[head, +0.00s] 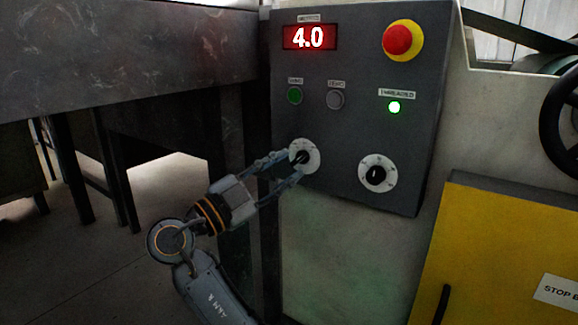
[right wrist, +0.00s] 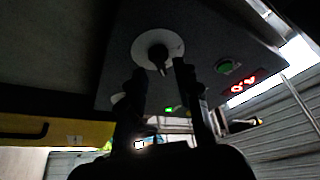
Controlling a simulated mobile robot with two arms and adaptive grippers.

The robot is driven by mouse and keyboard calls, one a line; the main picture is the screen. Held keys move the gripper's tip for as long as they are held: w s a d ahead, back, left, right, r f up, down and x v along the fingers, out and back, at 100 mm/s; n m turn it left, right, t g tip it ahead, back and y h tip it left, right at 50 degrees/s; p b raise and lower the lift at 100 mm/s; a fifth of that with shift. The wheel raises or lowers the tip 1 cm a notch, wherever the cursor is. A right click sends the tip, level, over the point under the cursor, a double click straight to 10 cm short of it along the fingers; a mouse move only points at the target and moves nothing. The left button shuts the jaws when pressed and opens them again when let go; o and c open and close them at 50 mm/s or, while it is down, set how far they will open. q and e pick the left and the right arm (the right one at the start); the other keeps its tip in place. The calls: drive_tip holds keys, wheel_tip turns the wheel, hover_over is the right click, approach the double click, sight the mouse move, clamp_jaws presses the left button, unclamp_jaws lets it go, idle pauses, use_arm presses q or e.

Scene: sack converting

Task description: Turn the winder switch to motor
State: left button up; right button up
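Two rotary switches with white dials and dark knobs are on the grey control panel (head: 350,120): a left one (head: 312,154) and a lower right one (head: 377,174). Their markings are too small to read, so I cannot tell which is labelled winder. My right gripper (head: 291,164) is open at the left switch, its fingers on either side of the knob. The right wrist view shows this dial (right wrist: 145,44) with its knob just ahead of the two parted fingertips (right wrist: 158,68); contact is not clear. My left gripper is not in view.
The panel has a red display (head: 309,38) reading 4.0, a red emergency button (head: 398,40), a green button (head: 295,96), a grey button (head: 336,100) and a lit green lamp (head: 394,107). A yellow cabinet (head: 500,255) stands lower right; a dark table (head: 130,65) is left.

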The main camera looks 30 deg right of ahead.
drive_tip(key=v, duration=1)
drive_tip(key=shift+f, duration=0.1)
